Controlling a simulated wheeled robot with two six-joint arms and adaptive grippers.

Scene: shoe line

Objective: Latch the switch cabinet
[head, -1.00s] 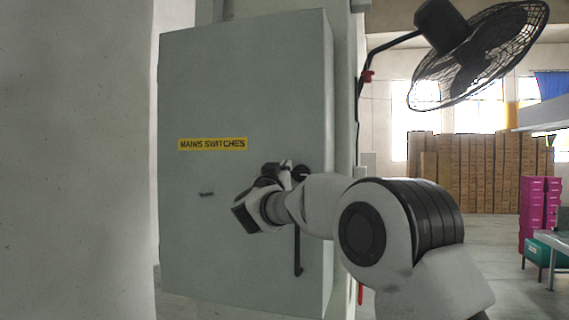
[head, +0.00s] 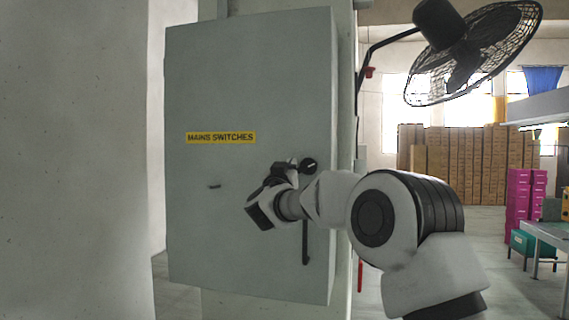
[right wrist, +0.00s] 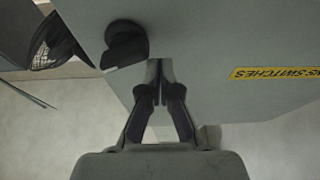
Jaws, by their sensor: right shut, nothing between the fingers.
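The grey switch cabinet (head: 235,95) stands ahead with its yellow "MAINS SWITCHES" label (head: 221,138); its front looks closed. A round black knob (head: 308,165) sits near the right edge of the front. It also shows in the right wrist view (right wrist: 125,42). My right gripper (head: 288,167) is at the cabinet front, just left of the knob in the head view. In the right wrist view its fingers (right wrist: 159,78) are together and empty, close beside the knob; I cannot tell whether they touch anything. My left gripper is not in view.
A small dark fitting (head: 214,187) is further left. A fan (head: 470,55) hangs at upper right. A pale wall (head: 75,160) is at left.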

